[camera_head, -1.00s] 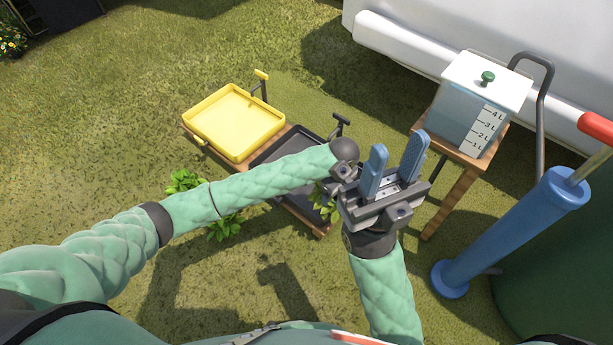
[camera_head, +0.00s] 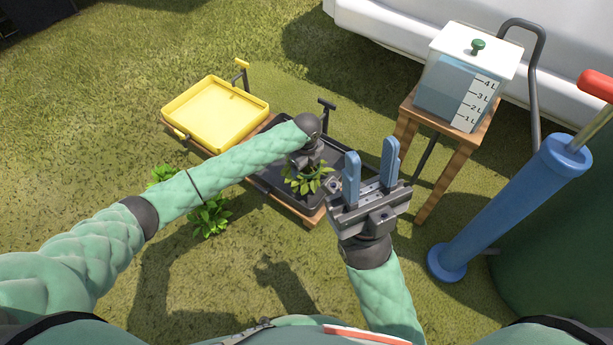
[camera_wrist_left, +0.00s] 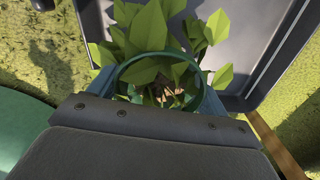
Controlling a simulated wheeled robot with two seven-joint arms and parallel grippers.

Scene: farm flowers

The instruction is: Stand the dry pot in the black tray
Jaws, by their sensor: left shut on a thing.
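My left gripper (camera_head: 306,158) is shut on a leafy potted plant (camera_head: 303,184). In the left wrist view the pot (camera_wrist_left: 142,58) shows a round green rim, brown soil and green leaves, held between the fingers. The black tray (camera_head: 267,178) is on a low wooden stand; the plant is over it in the head view. The tray also fills the upper right of the left wrist view (camera_wrist_left: 262,45). The pot's base is hidden, so I cannot tell whether it touches the tray. My right gripper (camera_head: 371,165) is open and empty, right of the tray.
The yellow tray (camera_head: 215,115) sits left of the black one. Other leafy plants (camera_head: 210,217) are in front of the stand. A water tank (camera_head: 455,90) on a wooden stand and a blue pump (camera_head: 505,210) are at the right. Grass is clear at front left.

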